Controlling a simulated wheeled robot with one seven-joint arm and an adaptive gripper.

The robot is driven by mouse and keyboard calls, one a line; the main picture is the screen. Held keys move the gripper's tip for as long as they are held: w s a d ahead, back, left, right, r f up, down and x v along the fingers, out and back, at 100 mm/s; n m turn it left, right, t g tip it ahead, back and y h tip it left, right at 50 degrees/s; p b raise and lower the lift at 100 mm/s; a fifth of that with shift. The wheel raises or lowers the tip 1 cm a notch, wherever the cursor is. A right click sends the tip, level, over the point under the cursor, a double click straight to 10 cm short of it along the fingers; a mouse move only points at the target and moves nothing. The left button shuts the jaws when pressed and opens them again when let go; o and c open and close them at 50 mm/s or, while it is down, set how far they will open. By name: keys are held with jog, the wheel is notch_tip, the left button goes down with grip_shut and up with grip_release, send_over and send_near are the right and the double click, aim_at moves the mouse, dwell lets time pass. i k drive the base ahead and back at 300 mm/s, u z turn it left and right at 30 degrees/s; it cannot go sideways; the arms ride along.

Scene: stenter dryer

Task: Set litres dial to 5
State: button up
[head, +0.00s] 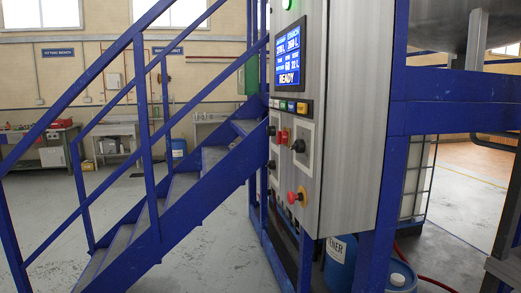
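A grey control cabinet (345,130) stands right of centre, its front face seen at a steep angle. The face carries black dials: an upper left one (271,130), a lower left one (271,165) and a right one (298,146) on a light plate. Their labels and pointer settings are too small to read, so I cannot tell which is the litres dial. A blue screen (289,55) above them shows "READY" and several small figures. My gripper is not in view.
A red switch (283,135) sits between the dials, coloured buttons (291,106) above and a red mushroom button (297,196) below. Blue-railed stairs (170,190) rise close left of the cabinet. A blue post (378,180) and drums (341,258) stand at right. Floor at left is clear.

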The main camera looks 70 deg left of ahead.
aim_at(298, 145)
jog(key=z, duration=0.05)
jog(key=k, duration=0.8)
jog(key=u, duration=2.25)
